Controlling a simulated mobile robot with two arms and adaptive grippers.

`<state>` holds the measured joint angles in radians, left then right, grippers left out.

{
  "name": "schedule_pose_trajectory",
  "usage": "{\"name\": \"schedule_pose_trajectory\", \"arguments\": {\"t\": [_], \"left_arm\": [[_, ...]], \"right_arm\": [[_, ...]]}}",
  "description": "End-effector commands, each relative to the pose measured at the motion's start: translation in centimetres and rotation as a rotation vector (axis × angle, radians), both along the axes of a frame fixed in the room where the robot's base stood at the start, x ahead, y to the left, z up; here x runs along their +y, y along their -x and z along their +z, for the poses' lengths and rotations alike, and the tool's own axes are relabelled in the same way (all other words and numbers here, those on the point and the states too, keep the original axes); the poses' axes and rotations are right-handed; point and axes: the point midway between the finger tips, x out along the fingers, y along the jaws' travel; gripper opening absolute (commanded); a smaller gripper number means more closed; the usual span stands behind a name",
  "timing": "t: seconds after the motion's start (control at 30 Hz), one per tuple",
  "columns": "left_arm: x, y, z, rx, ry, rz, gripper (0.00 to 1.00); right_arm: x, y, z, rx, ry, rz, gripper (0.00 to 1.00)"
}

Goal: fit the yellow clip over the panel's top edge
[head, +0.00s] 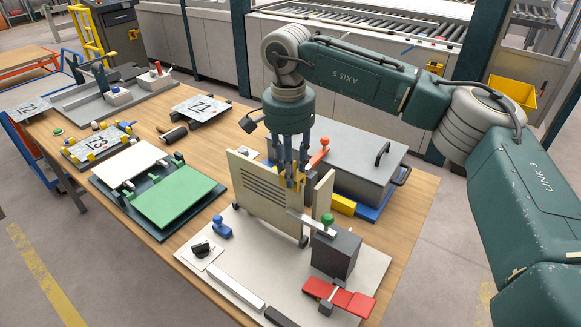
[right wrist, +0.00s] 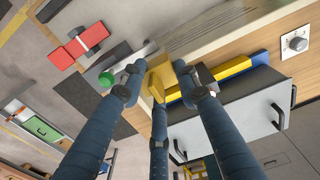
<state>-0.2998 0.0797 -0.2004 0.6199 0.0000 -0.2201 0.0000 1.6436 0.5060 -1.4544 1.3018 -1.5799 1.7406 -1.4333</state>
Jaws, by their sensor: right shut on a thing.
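The beige panel (head: 262,196) stands upright with dark slots in its face, on a pale base plate. My right gripper (head: 293,178) points down near the right part of the panel's top edge. It is shut on the yellow clip (head: 297,184), which is partly hidden by the fingers. In the right wrist view the yellow clip (right wrist: 160,74) sits between the three dark fingers, close to a pale edge. I cannot tell whether the clip touches the panel's edge or is still above it. My left gripper is not in view.
A dark grey block (head: 336,253) with a green knob (head: 327,219) and a red-handled clamp (head: 345,299) stand in front. A grey lidded box (head: 345,160) is behind. A blue knob (head: 221,228) and a black dial (head: 201,247) are to the left.

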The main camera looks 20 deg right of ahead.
Motion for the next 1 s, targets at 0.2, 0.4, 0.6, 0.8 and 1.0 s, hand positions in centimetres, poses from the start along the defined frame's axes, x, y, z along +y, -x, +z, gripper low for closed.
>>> {"name": "schedule_pose_trajectory", "arguments": {"t": [0.2,0.4,0.6,0.8,1.0], "left_arm": [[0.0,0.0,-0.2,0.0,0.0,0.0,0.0],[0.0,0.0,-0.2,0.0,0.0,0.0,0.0],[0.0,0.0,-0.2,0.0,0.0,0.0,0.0],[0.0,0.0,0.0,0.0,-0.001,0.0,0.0],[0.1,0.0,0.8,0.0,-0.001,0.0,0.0]], "right_arm": [[0.0,0.0,-0.3,0.0,0.0,0.0,0.14],[0.0,0.0,-0.4,0.0,0.0,0.0,0.51],[0.0,0.0,-0.4,0.0,0.0,0.0,0.53],[0.0,0.0,-0.1,0.0,0.0,0.0,0.53],[0.0,0.0,1.1,-0.001,-0.001,0.0,0.53]]}}
